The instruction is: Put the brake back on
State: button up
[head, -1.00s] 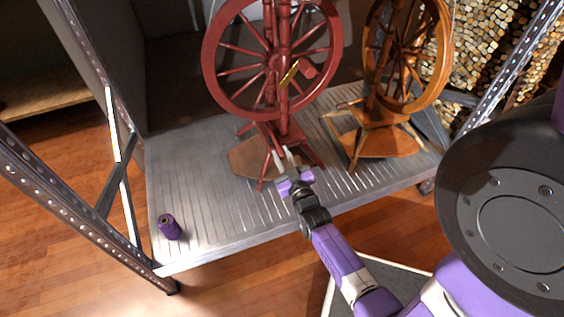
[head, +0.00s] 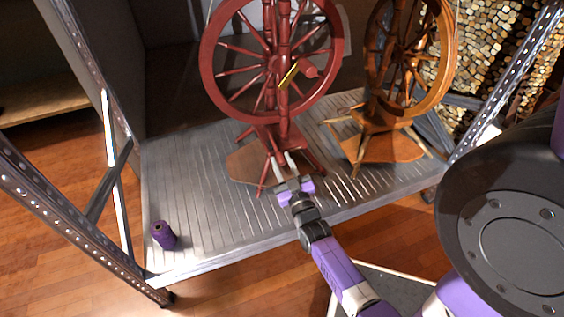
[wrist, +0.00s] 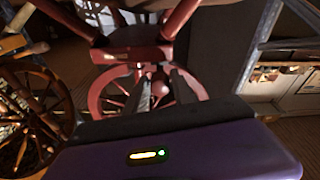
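A dark red spinning wheel (head: 272,62) stands upright on a grey metal shelf (head: 200,190); its lower parts also show in the wrist view (wrist: 125,55). A yellow piece (head: 289,74) slants across its post, in front of the wheel. I cannot tell which part is the brake. My gripper (head: 280,162) is low in front of the red wheel's base, near its legs. Its two fingers are apart, with a gap between them, and also show in the wrist view (wrist: 163,88). A pale and red part shows behind the gap. I cannot tell whether the fingers touch the wheel.
A brown wooden spinning wheel (head: 400,75) stands close on the right. A purple spool (head: 164,235) sits near the shelf's front left corner. A perforated metal post (head: 70,215) rises at the left. The shelf between spool and red wheel is clear.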

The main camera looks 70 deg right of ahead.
jog(key=shift+o, duration=0.8)
jog(key=p+v, duration=0.2)
jog(key=v, duration=0.5)
jog(key=shift+s+a, duration=0.3)
jog(key=shift+f, duration=0.15)
